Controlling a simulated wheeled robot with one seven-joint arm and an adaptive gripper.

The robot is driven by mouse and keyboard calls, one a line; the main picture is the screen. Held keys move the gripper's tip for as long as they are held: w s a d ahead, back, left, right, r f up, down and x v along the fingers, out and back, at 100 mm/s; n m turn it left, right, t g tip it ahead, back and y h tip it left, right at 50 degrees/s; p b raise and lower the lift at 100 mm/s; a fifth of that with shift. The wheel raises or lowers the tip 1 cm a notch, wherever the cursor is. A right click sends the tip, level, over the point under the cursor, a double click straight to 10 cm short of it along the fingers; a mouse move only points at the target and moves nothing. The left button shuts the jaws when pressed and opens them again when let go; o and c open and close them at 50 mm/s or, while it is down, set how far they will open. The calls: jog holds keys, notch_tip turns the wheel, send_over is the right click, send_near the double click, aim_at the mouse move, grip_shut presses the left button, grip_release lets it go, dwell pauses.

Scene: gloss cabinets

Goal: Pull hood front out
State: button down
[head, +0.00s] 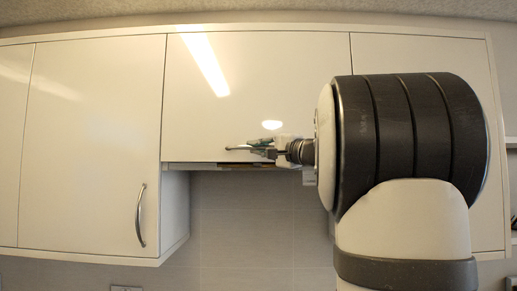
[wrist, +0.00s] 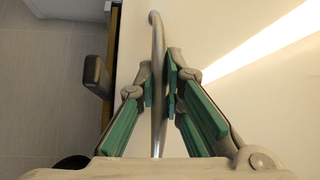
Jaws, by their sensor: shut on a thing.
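The hood front (head: 262,95) is a glossy cream panel in the middle of the upper cabinets in the head view. It also fills the right of the wrist view (wrist: 225,35). Its curved metal handle (wrist: 157,38) runs between the green-padded fingers in the wrist view, and its left end (head: 232,148) shows in the head view. My gripper (wrist: 159,83) is shut on the handle, close to the panel's lower edge. My arm hides the right part of the panel and handle in the head view.
A cabinet door (head: 90,140) with a vertical handle (head: 140,216) stands to the left and hangs lower. Another cabinet door (head: 420,52) is at the right, largely behind my arm. Below the hood front is open space before a tiled wall (head: 245,225).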

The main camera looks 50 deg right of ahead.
jog(key=s+a+b, duration=0.2)
jog(key=s+a, duration=0.5)
jog(key=a, duration=0.1)
jog(key=shift+s+a+b, duration=0.2)
jog(key=shift+a+b, duration=0.1)
jog(key=shift+f, duration=0.1)
jog(key=c, duration=1.7)
grip_release()
jog(key=s, duration=0.4)
jog(key=s+f, duration=0.1)
jog(key=s, duration=0.3)
jog(key=s+a, duration=0.1)
jog(key=s, duration=0.3)
jog(key=shift+f, duration=0.2)
jog(key=shift+a, duration=0.1)
